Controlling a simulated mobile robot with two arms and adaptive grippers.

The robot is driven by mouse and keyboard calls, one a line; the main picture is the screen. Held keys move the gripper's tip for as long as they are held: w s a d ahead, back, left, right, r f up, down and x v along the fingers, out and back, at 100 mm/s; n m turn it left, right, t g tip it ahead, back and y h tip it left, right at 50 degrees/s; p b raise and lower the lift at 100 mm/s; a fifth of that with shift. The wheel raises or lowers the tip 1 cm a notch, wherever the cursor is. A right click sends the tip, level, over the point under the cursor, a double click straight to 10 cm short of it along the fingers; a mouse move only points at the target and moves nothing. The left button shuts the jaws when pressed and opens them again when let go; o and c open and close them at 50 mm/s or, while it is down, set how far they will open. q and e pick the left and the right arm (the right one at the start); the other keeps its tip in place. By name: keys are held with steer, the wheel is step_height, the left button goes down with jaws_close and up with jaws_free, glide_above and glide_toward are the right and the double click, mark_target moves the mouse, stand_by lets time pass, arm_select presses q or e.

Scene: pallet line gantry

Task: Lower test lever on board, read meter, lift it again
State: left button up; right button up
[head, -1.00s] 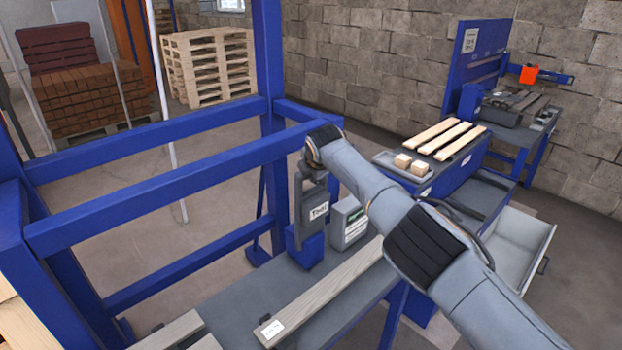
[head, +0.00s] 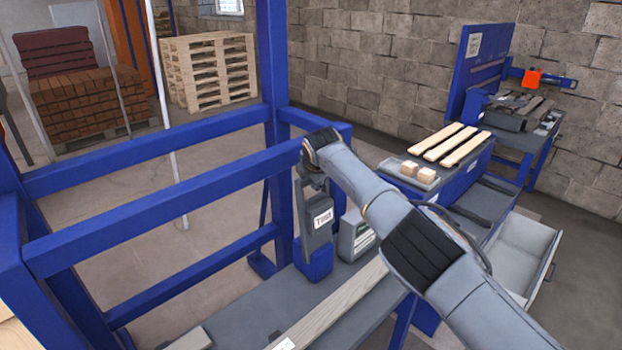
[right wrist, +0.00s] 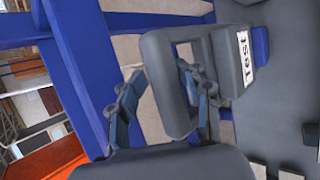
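The grey test lever unit (head: 317,216) has a white "Test" label and stands upright on a blue base at the bench's gantry side. My right gripper (head: 313,178) is at its top, largely hidden by my wrist. In the right wrist view, the gripper's fingers (right wrist: 161,82) lie on both sides of the lever's grey rounded handle (right wrist: 166,62) and appear closed on it. The grey meter box (head: 356,236) stands right beside the lever unit; its face is partly visible but unreadable. My left gripper is not in view.
A long wooden board (head: 335,305) lies on the grey bench in front of the meter. Blue gantry beams (head: 160,215) stand close on the left. A blue cabinet with slats (head: 443,145), wooden blocks and an open drawer (head: 525,255) is at right.

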steer(key=shift+r, duration=0.3)
steer(key=shift+s+d+f, duration=0.1)
steer(key=shift+f, duration=0.1)
steer(key=shift+v, duration=1.05)
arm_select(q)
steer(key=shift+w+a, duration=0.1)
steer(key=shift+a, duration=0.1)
arm_select(e)
steer(key=v, duration=1)
